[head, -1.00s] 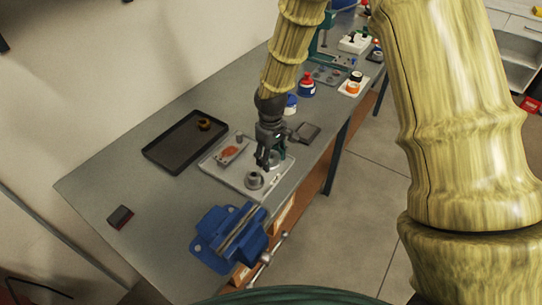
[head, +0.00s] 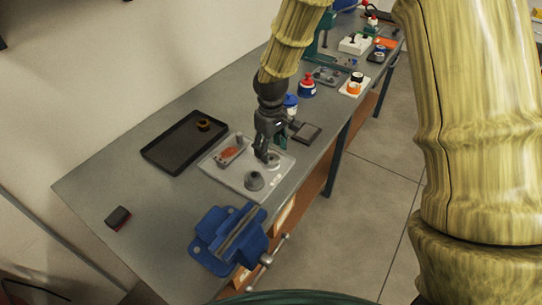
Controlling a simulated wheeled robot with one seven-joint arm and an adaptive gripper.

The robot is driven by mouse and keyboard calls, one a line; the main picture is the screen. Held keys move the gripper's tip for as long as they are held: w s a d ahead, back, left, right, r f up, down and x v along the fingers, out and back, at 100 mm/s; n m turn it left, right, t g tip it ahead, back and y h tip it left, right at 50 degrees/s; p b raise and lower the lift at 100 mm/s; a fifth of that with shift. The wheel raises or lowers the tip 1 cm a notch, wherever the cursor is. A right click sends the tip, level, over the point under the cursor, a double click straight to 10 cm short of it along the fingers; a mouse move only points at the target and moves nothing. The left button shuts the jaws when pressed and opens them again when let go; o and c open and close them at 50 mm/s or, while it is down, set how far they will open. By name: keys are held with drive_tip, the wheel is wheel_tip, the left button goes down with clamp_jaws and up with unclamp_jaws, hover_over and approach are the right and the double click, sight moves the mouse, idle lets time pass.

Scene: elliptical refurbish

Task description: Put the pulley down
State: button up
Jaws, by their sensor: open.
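My gripper (head: 266,154) is open above the right part of a light grey tray (head: 223,176) on the workbench. A small round grey part (head: 273,160), perhaps the pulley, sits on the tray right by the fingertips. I cannot tell whether the fingers touch it. A grey stepped round part (head: 254,180) stands on the tray nearer the front, apart from the gripper. A grey block with an orange-red top (head: 231,151) lies at the tray's left. The fingers hide part of the tray.
A black tray (head: 166,162) with a small brown ring (head: 204,125) lies to the left. A blue vise (head: 228,240) stands at the front edge. A dark flat square (head: 307,133) and blue and red bottles (head: 307,86) are behind. The bench's left front is mostly clear.

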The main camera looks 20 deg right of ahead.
sight(271, 157)
wheel_tip(271, 157, up, 8)
drive_tip(key=b, duration=0.1)
drive_tip(key=shift+f+b, duration=0.15)
drive_tip(key=shift+b, duration=0.15)
idle(0.3)
